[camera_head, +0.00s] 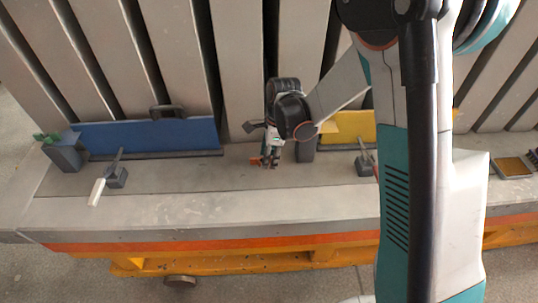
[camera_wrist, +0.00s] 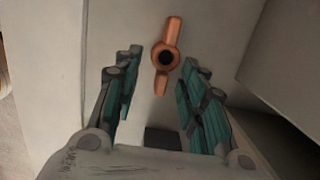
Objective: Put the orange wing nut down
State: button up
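The orange wing nut (camera_wrist: 171,35) shows in the wrist view, with a dark round hole in its middle and a wing on each side. It is just ahead of and between the fingertips of my gripper (camera_wrist: 160,62), with a gap on both sides. The fingers are spread and touch nothing that I can see. The nut appears to lie on the pale grey surface. In the head view my gripper (camera_head: 268,161) is low over the grey bench, and a small orange patch (camera_head: 255,160) shows beside its fingertips.
A blue panel (camera_head: 150,134) stands to the left and a yellow panel (camera_head: 352,126) to the right, behind my gripper. Lever clamps stand at the left (camera_head: 116,177) and right (camera_head: 364,165). A grey box (camera_head: 66,156) holds green pieces.

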dwell(0.3)
notch_tip(320, 180, up, 12)
jog(key=d+p, duration=0.2)
jog(key=p, duration=0.2)
jog(key=s+d+r+n+t, duration=0.2)
jog(key=s+d+r+n, duration=0.2)
jog(key=s+r+n, duration=0.15)
jog(key=s+d+r+n+t, duration=0.25)
jog(key=s+r+n, duration=0.2)
jog(key=r, duration=0.25)
jog(key=s+d+r+n+t+h, duration=0.1)
jog(key=s+d+n, duration=0.2)
jog(key=s+n, duration=0.1)
jog(key=s+d+r+n+t, duration=0.1)
jog(key=s+d+n, duration=0.1)
jog(key=s+n, duration=0.2)
jog(key=s, duration=0.3)
jog(key=shift+d+r+t+h, duration=0.2)
jog(key=shift+d+t+h, duration=0.15)
jog(key=shift+d+h, duration=0.05)
